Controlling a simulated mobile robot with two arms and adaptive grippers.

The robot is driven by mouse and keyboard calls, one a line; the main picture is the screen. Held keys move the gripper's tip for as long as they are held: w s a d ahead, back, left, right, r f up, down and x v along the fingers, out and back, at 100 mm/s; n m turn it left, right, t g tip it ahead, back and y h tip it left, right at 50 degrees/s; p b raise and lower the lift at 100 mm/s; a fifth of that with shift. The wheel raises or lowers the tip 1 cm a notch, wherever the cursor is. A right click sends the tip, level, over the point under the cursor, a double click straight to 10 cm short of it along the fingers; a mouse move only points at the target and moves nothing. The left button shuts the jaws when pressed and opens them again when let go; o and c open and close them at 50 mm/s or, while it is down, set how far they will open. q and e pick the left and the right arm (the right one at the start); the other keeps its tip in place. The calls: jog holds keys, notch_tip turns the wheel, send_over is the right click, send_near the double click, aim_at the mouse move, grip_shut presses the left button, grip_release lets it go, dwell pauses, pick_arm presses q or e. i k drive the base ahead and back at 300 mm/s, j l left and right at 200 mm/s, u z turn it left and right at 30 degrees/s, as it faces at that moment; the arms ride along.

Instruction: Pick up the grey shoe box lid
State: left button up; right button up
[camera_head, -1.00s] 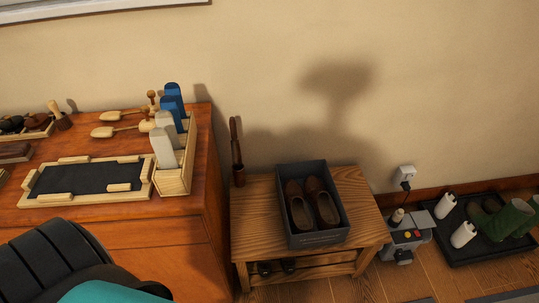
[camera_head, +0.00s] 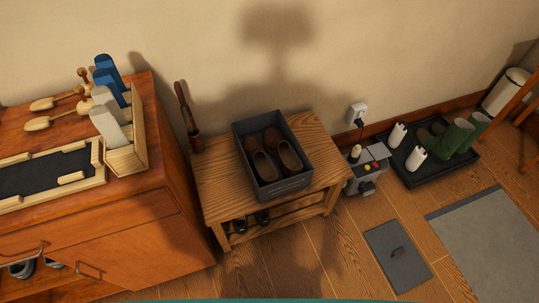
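A wooden cabinet (camera_head: 150,240) with an organiser tray stands at the left. A grey device (camera_head: 367,170) sits beside the bench. A black boot tray (camera_head: 409,180) with green boots (camera_head: 456,137) lies behind the lid. A grey mat (camera_head: 490,240) lies right of it.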

aim_at(405, 268)
jog(key=l+z, duration=0.15)
jog(key=l, duration=0.3)
jog(key=i+l+z, duration=0.15)
jog(key=l, duration=0.25)
jog(key=l+z, duration=0.15)
jog(key=l, duration=0.3)
jog(key=i+l+z, duration=0.1)
jog(key=l, duration=0.35)
